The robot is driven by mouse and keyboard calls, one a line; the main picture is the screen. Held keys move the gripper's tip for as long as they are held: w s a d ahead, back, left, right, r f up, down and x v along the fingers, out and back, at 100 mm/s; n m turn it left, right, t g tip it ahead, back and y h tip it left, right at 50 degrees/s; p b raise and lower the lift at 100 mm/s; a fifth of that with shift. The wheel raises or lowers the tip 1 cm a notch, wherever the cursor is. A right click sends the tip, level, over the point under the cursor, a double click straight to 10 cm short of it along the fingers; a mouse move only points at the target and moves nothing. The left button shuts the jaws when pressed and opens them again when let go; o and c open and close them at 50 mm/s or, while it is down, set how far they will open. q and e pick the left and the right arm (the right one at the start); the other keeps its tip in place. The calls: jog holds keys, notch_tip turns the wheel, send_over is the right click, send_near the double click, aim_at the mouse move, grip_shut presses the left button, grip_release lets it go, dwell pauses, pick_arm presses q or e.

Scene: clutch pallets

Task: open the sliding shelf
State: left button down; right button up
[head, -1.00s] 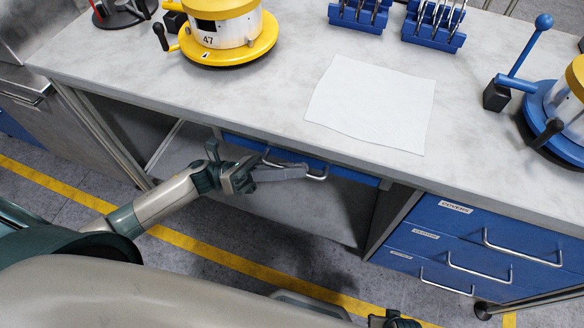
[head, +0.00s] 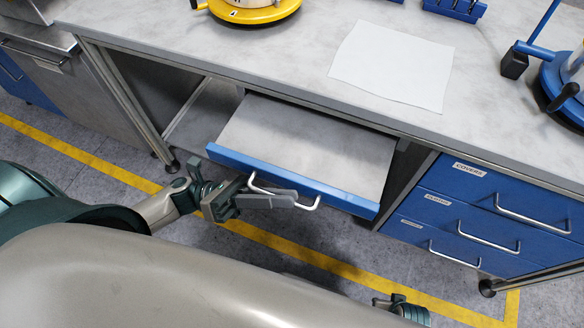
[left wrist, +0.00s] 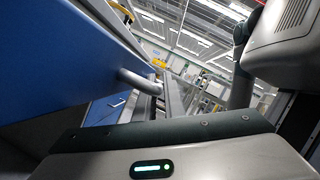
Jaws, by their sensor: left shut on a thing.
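The sliding shelf (head: 310,142) has a pale grey top and a blue front edge, and it stands pulled out from under the worktop. Its silver bar handle (head: 312,203) is on the blue front. My left gripper (head: 280,198) is shut on the handle, in front of the shelf. In the left wrist view the blue shelf front (left wrist: 60,60) fills the left side, and the grey handle (left wrist: 132,78) runs to the gripper fingers (left wrist: 165,100). Part of my right arm (head: 400,308) shows at the bottom edge, and its jaw state is unclear.
The worktop (head: 300,50) carries a white sheet (head: 392,65), a yellow round unit (head: 252,12) and a blue lever unit (head: 566,80). Blue drawers (head: 480,215) stand right of the shelf. Open floor (head: 300,245) lies in front.

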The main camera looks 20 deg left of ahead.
pick_arm(q)
jog(key=s, duration=1)
jog(key=shift+a, duration=0.2)
pick_arm(e)
jog(key=shift+s+f, duration=0.1)
jog(key=shift+f, duration=0.3)
pick_arm(q)
jog(key=c, duration=2.1)
grip_release()
pick_arm(e)
jog(key=shift+r, duration=0.15)
pick_arm(q)
jog(key=shift+a+f, duration=0.1)
